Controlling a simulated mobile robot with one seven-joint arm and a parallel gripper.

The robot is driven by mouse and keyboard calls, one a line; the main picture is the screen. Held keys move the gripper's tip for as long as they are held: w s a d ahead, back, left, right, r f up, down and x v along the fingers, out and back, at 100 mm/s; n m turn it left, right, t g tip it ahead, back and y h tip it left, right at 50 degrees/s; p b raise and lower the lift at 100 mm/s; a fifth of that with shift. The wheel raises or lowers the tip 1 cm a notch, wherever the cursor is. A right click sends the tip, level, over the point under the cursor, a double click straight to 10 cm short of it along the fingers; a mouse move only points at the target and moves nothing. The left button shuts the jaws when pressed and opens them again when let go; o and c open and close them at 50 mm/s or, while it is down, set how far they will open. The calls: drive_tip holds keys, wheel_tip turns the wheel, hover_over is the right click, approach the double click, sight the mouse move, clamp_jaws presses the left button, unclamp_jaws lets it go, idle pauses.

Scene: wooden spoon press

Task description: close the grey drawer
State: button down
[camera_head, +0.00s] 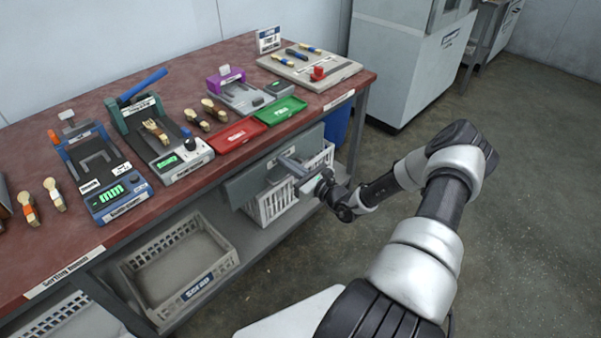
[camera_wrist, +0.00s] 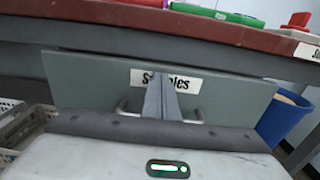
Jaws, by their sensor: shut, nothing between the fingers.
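The grey drawer (camera_head: 246,185) is under the front edge of the red-topped table. Its front panel also fills the middle of the wrist view (camera_wrist: 90,78), with a white label partly hidden by my fingers. A metal bar handle (camera_wrist: 128,107) shows on both sides of the fingers. My gripper (camera_head: 288,163) is shut and empty, pointing at the middle of the drawer front; in the wrist view its fingers (camera_wrist: 163,95) overlap the label and handle. I cannot tell whether the fingertips touch the panel, or how far out the drawer stands.
White crates (camera_head: 270,205) and a grey crate (camera_head: 180,250) sit on the lower shelf. A blue bin (camera_head: 336,126) stands behind. The floor at right is clear.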

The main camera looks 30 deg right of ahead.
drive_tip(key=x, duration=0.2)
drive_tip(key=shift+w+a+r, duration=0.1)
drive_tip(key=shift+w, duration=0.25)
drive_tip(key=shift+w+r, duration=0.1)
drive_tip(key=shift+r, duration=0.05)
